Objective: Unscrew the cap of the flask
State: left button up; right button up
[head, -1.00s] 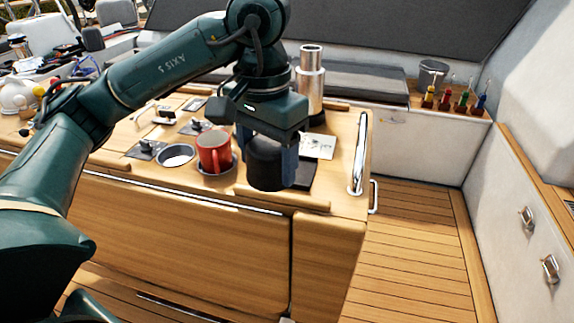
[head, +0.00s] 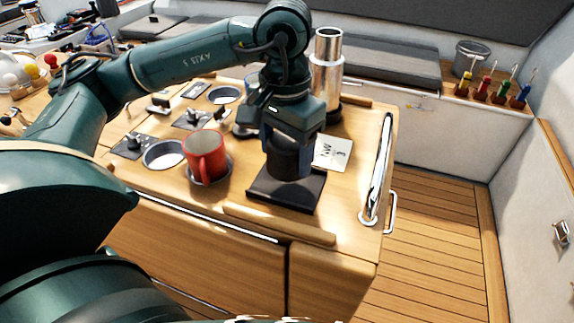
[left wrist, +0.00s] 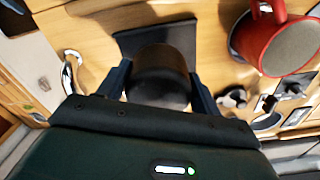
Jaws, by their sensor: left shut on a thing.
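The steel flask (head: 326,80) stands upright at the back right of the wooden table, with a narrower bare metal neck on top. My left gripper (head: 289,150) points down and is shut on a black cylindrical cap (head: 287,163), in front of the flask and apart from it. The cap also shows between the two fingers in the left wrist view (left wrist: 160,80). It is over a black square mat (head: 262,188); I cannot tell whether it touches the mat. My right gripper is not in view.
A red mug (head: 205,157) stands left of the mat. A white card (head: 333,152) lies to the right, and a metal rail (head: 378,175) runs along the table's right edge. Screwdrivers (head: 503,88) and a grey pot (head: 471,57) stand at the back right.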

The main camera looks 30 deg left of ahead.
aim_at(286, 140)
pick_arm(q)
jog(key=shift+f, duration=2.15)
jog(key=shift+f, duration=0.1)
jog(key=o, duration=1.1)
jog(key=shift+c, duration=0.2)
notch_tip(286, 140, up, 12)
jog(key=shift+w+f, duration=0.1)
jog(key=shift+r, duration=0.25)
